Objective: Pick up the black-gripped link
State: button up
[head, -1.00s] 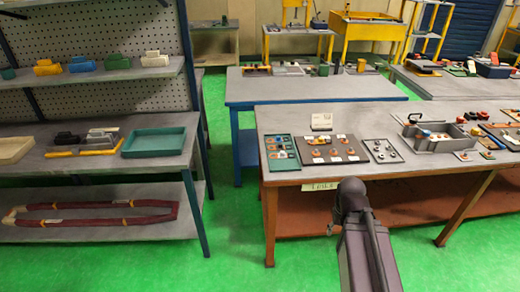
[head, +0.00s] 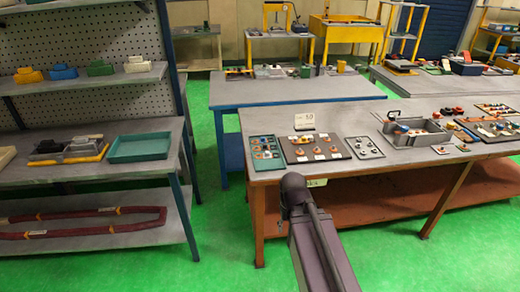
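Small parts lie on the brown-legged table (head: 235,125). A small dark, handle-like piece (head: 393,115) stands at the back left of an open grey bin (head: 405,139) on it. It is too small to tell whether this is the black-gripped link. Left of the bin are a flat tray with grey parts (head: 380,152), a dark board with orange and white parts (head: 292,156) and a green tray (head: 252,152). My dark arm rises from the bottom, in front of the table's front edge. My gripper fingers cannot be made out.
A white card (head: 305,121) stands behind the dark board. A blue-legged table (head: 235,92) is behind. At left a shelf rack holds a green tray (head: 112,152), coloured blocks and a long dark red loop (head: 90,229). Green floor (head: 207,240) is clear between rack and table.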

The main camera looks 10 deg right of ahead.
aim_at(264, 147)
jog(key=z, duration=0.05)
jog(key=i, duration=1)
jog(key=u, duration=0.05)
